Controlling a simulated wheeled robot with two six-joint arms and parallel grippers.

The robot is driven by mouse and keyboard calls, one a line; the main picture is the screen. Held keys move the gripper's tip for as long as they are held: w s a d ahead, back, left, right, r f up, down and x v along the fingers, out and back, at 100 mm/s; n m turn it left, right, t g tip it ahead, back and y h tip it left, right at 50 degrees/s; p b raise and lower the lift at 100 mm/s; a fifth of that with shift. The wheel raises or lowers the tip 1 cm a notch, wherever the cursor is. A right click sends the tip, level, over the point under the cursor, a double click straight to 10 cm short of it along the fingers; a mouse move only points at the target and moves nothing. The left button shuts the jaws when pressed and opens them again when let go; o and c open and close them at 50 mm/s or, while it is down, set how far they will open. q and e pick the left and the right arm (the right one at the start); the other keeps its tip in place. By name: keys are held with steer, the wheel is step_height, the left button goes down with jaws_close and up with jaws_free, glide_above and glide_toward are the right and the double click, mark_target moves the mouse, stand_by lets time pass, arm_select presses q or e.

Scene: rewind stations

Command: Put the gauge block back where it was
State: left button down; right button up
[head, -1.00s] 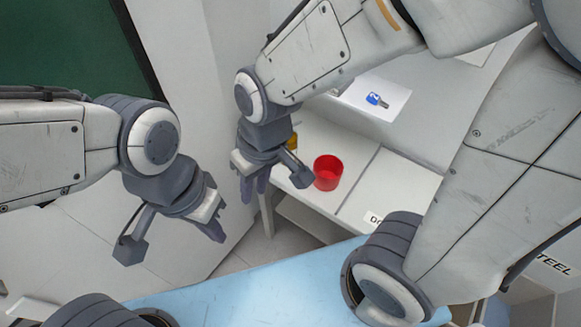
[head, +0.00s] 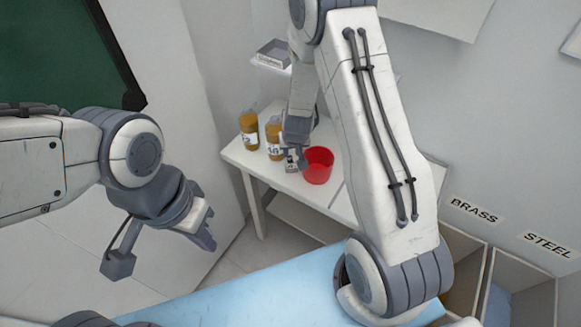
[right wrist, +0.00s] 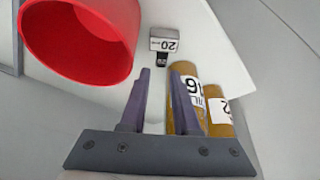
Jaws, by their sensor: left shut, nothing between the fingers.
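My left gripper (head: 207,232) is shut and empty at the left, away from the table.
A red cup (head: 318,166) stands right of the block. Two amber jars (head: 249,131) with number labels stand left of it on the white table (head: 248,160). A small shelf (head: 272,58) is above. Bins labelled BRASS (head: 473,210) and STEEL (head: 548,244) are at the right.

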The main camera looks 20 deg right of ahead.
mark_target(290, 158)
steer(key=shift+x, duration=2.7)
steer(key=shift+a, duration=0.1)
jaws_close()
steer(key=shift+r, duration=0.1)
